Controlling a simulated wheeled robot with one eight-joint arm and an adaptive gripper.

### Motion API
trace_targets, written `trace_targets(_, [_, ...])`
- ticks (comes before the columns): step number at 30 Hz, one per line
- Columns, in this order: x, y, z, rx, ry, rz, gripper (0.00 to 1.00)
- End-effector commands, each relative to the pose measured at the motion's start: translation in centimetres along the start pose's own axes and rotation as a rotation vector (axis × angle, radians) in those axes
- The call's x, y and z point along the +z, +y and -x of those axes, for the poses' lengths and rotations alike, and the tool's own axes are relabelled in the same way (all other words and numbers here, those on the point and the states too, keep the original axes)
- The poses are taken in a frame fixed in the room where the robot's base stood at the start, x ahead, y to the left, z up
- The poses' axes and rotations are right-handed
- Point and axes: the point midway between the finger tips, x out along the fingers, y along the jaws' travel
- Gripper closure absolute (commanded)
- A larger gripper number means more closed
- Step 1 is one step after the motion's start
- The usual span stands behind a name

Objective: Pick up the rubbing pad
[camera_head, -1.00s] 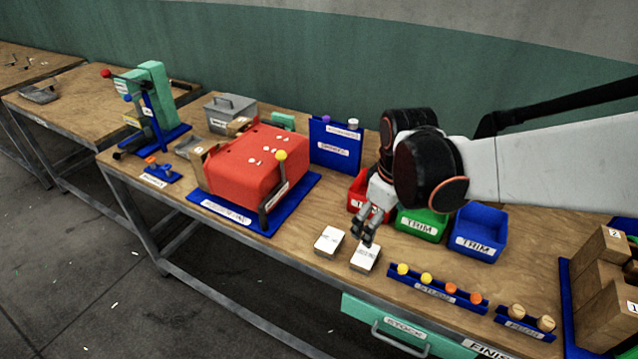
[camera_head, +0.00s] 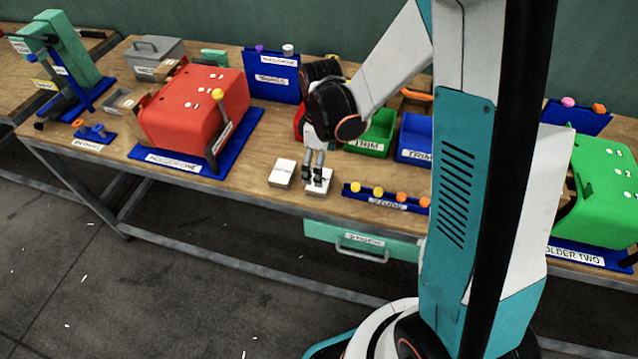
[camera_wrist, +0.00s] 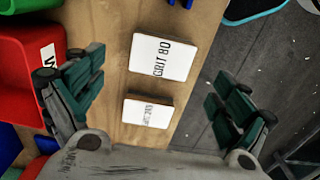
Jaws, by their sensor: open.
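Two small white-topped blocks lie side by side on the wooden bench. The right block (camera_head: 319,183) appears to be the one marked GRIT 80 (camera_wrist: 163,57) in the wrist view. The left block (camera_head: 282,173) also shows in the wrist view as a smaller-looking labelled block (camera_wrist: 147,112); its print is too blurred to read. I cannot tell which is the rubbing pad. My gripper (camera_head: 317,178) points down at the right block in the head view. In the wrist view my gripper (camera_wrist: 160,85) is open, its fingers wide apart on either side of the blocks, holding nothing.
A blue rack of knobs (camera_head: 386,202) stands just right of the blocks. Green (camera_head: 369,140) and blue (camera_head: 414,147) bins stand behind it. The red press block (camera_head: 196,108) is to the left. Bench is clear in front, above a green drawer (camera_head: 345,239).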

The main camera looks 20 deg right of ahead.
Motion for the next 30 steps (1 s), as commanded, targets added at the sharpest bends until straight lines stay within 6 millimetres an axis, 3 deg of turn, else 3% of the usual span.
trace_targets(8, [0.0,-0.1,-1.7,0.000,0.000,0.000,0.06])
trace_targets(16, [-0.1,-0.2,-5.4,0.000,0.000,-0.001,0.06])
trace_targets(24, [-0.1,-0.2,-5.8,0.000,0.000,-0.001,0.06])
trace_targets(26, [-0.1,-0.2,-5.8,0.000,0.000,-0.001,0.17])
trace_targets(30, [-0.1,-0.2,-5.8,0.000,0.000,-0.001,0.49])
